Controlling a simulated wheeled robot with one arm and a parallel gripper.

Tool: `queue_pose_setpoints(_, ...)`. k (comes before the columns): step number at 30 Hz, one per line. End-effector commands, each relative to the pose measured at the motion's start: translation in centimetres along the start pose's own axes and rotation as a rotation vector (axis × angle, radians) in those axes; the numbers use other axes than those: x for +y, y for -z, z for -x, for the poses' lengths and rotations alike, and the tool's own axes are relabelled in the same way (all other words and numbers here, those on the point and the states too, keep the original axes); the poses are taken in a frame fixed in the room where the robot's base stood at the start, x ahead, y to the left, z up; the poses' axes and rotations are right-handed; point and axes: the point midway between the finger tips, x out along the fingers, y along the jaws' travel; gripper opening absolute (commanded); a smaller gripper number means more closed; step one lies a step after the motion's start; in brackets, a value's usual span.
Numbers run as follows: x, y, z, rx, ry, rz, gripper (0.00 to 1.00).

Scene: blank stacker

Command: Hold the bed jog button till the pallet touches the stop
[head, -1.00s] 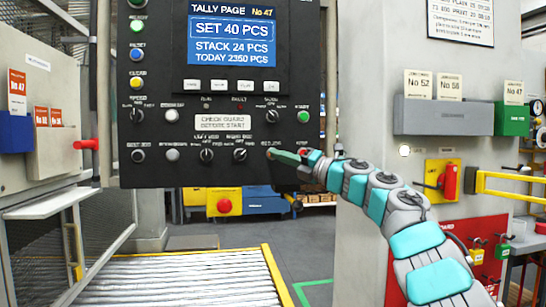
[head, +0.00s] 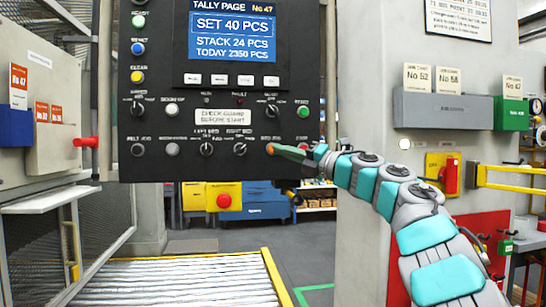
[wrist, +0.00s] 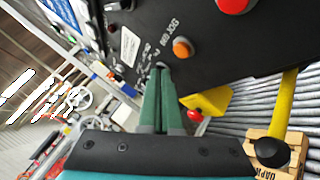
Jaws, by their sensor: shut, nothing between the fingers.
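The bed jog button (head: 270,149) is a small orange button at the lower right of the black control panel (head: 160,105). In the wrist view the orange button (wrist: 183,48) stands beside its "BED JOG" label. My gripper (head: 277,149) has long green fingers, shut and empty, with the tips at the button's right edge in the head view. In the wrist view the fingertips (wrist: 160,67) lie below and left of the button, apart from it in the picture; contact is not visible. A wooden piece with printed letters (wrist: 285,140), perhaps the pallet, shows at lower right.
A red button (wrist: 235,4) sits close to the orange one. A yellow box with a red button (head: 223,197) shows below the panel. The roller bed (head: 190,283) with a yellow edge runs below. A grey pillar (head: 365,220) stands behind my arm.

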Motion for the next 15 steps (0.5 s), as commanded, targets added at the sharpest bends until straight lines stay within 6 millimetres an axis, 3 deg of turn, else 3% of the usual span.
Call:
queue_pose_setpoints(9,1.3,1.5,2.0,-0.001,-0.001,0.002,0.00)
queue_pose_setpoints(15,1.7,1.5,2.0,0.000,-0.002,0.002,0.00)
